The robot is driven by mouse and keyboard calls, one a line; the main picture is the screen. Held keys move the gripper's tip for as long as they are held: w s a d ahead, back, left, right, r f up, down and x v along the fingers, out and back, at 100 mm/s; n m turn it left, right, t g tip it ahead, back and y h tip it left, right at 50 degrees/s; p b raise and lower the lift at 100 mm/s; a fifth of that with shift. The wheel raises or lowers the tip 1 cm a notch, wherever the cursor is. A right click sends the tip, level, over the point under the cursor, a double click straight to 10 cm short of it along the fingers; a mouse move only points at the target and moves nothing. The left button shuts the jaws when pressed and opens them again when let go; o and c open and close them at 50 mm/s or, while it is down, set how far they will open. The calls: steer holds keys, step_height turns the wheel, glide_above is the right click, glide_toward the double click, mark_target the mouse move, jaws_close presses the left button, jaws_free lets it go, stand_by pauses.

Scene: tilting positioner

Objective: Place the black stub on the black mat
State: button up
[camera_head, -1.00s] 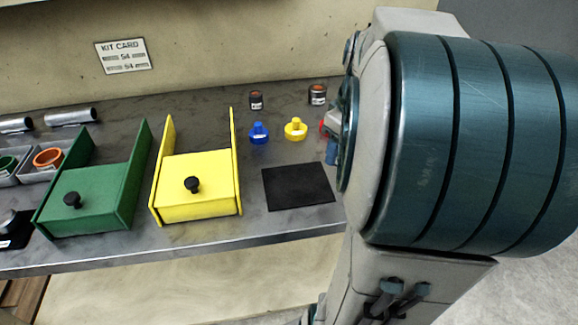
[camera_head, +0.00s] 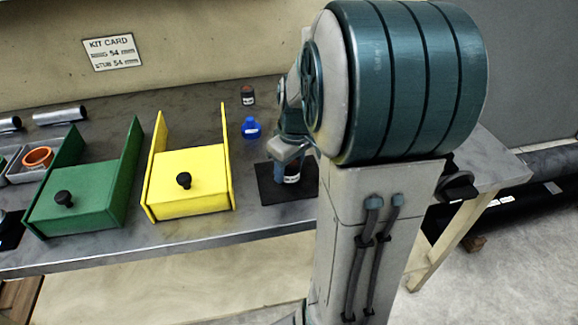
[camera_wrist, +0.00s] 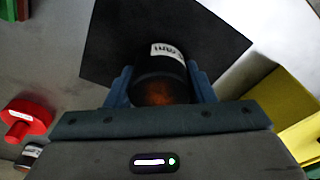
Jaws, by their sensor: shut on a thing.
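The black stub (camera_wrist: 160,66), a short dark cylinder with a white label and a brownish end, is between the fingers of my gripper (camera_wrist: 160,88) in the wrist view. My gripper is shut on it. In the head view the stub (camera_head: 291,177) shows below my gripper (camera_head: 290,163), over the black mat (camera_head: 270,190). The mat (camera_wrist: 108,45) lies behind the stub in the wrist view, on the grey bench. I cannot tell whether the stub touches the mat. My arm hides the mat's right part in the head view.
A yellow bin (camera_head: 190,200) and a green bin (camera_head: 80,207) stand left of the mat. A blue knobbed piece (camera_head: 251,128) and another dark stub (camera_head: 248,95) are behind it. A red knobbed piece (camera_wrist: 24,118) and a labelled cylinder (camera_wrist: 29,156) show in the wrist view.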

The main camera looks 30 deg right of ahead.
mark_target(293, 163)
steer(key=shift+f, duration=0.2)
steer(key=o, duration=1.5)
steer(key=shift+r, duration=0.2)
steer(key=r, duration=0.4)
steer(key=s+r, duration=0.1)
steer(key=r, duration=0.2)
steer(key=r+p, duration=0.1)
steer(key=r, duration=0.3)
steer(key=shift+s+d+r, duration=0.2)
steer(key=shift+r, duration=0.15)
steer(key=shift+s+a+f+m+t, duration=0.2)
steer(key=shift+s+a+f+m, duration=0.65)
steer(key=shift+s+a, duration=1.1)
steer(key=shift+s+a+f+m+t, duration=0.2)
steer(key=shift+s+a+f+m, duration=0.2)
steer(key=shift+s+a+f, duration=1.2)
steer(key=shift+s+a+f+m+t, duration=0.2)
steer(key=shift+s+a+f+m, duration=0.45)
steer(key=shift+s+a, duration=1.65)
steer(key=shift+w+a, duration=0.4)
